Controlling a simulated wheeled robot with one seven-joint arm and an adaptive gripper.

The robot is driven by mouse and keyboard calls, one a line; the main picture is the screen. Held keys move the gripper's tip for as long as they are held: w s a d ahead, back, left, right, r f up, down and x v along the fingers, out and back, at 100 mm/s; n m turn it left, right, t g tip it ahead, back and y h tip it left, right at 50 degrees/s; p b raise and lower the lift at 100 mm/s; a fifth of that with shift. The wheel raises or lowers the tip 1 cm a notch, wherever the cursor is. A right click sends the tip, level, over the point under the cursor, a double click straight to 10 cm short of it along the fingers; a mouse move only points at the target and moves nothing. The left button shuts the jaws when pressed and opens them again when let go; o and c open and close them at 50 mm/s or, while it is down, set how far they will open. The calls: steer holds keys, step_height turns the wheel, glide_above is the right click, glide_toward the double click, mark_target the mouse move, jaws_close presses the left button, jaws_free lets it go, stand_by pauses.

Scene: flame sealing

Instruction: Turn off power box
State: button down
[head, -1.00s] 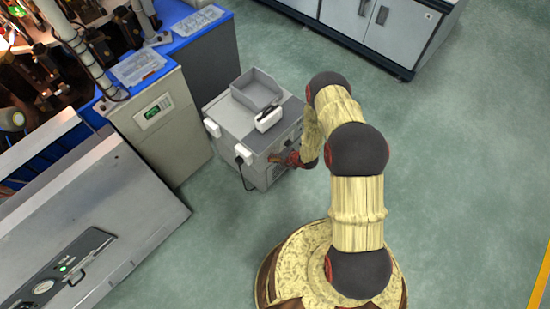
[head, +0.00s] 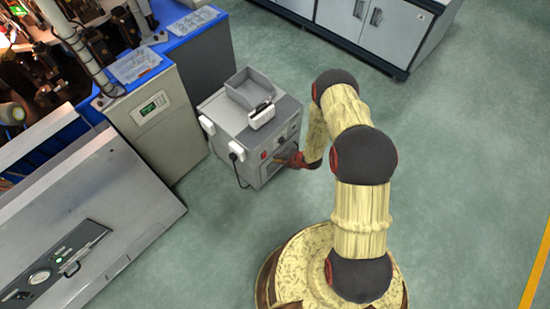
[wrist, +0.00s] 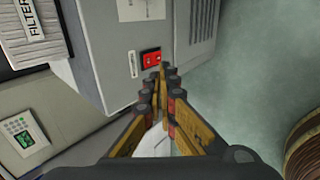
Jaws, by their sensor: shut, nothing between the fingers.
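The power box (head: 240,130) is a grey cabinet on the floor, left of my arm in the head view. Its red switch (head: 264,155) shows low on the front face; in the wrist view the red switch (wrist: 151,58) sits beside a small white label. My gripper (head: 279,161) is shut and empty, in front of the box's front face and just right of the switch. In the wrist view the fingertips (wrist: 158,74) lie just below the switch, partly overlapping its lower edge in the picture. I cannot tell whether they touch it, or the switch's position.
A grey tray (head: 250,88) and a white item (head: 261,115) lie on the box. A black cable hangs at its left corner. A beige cabinet with a green display (head: 154,106) stands to the left. Open green floor lies right of the box.

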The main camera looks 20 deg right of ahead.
steer(key=p+v, duration=0.1)
steer(key=v, duration=0.5)
steer(key=shift+w+r+p, duration=0.25)
steer(key=shift+p, duration=0.15)
steer(key=shift+a, duration=0.1)
